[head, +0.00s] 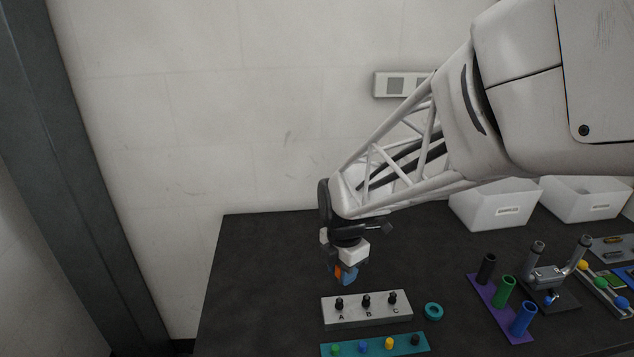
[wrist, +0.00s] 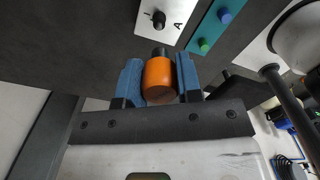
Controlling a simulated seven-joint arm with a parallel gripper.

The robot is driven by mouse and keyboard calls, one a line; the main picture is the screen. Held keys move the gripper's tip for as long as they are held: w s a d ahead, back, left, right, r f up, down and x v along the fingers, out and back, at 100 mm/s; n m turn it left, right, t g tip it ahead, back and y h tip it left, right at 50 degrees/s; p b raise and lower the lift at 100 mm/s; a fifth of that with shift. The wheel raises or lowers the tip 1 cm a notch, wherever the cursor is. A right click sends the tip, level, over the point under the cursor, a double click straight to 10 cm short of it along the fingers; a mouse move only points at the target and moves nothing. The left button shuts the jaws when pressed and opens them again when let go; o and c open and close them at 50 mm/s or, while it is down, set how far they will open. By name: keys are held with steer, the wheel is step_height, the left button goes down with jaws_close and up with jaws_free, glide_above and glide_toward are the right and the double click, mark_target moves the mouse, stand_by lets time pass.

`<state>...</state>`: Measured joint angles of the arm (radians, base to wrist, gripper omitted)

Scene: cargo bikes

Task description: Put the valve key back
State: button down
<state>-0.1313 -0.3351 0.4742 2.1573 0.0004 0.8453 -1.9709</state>
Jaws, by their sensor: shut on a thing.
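My gripper (head: 346,274) is shut on an orange piece with a dark tip, which appears to be the valve key (wrist: 158,82). In the wrist view, the blue fingers of my gripper (wrist: 159,78) press on both of its sides. In the head view only a sliver of orange shows between the fingers. The gripper is above the dark table, behind the white block marked A, B and C (head: 367,314), near its A end. The block carries black knobs on top. In the wrist view, its A end (wrist: 173,27) lies beyond the fingertips.
A teal strip (head: 340,350) with coloured knobs lies in front of the block, a teal ring (head: 433,311) to its right. A purple rack (head: 484,291) with several tubes and a grey two-post fixture (head: 548,279) stand farther right. White bins (head: 495,211) are behind. The table's left side is clear.

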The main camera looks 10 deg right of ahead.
steer(key=s+d+f+m, duration=0.1)
steer(key=s+d, duration=0.4)
steer(key=s+d+f+m, duration=0.1)
steer(key=s+d+f, duration=0.1)
steer(key=s+d, duration=0.4)
steer(key=s+d+f+m, duration=0.2)
steer(key=s+d, duration=0.3)
steer(key=shift+s+d+f, duration=0.25)
steer(key=shift+d, duration=0.15)
steer(key=shift+s+d+f, duration=0.15)
steer(key=shift+s+d, duration=0.05)
steer(key=shift+s, duration=0.2)
steer(key=shift+s+d+f, duration=0.15)
steer(key=shift+s, duration=0.2)
glide_above(433, 312)
steer(key=shift+f, duration=0.7)
steer(key=shift+f, duration=1.8)
steer(key=shift+f, duration=0.1)
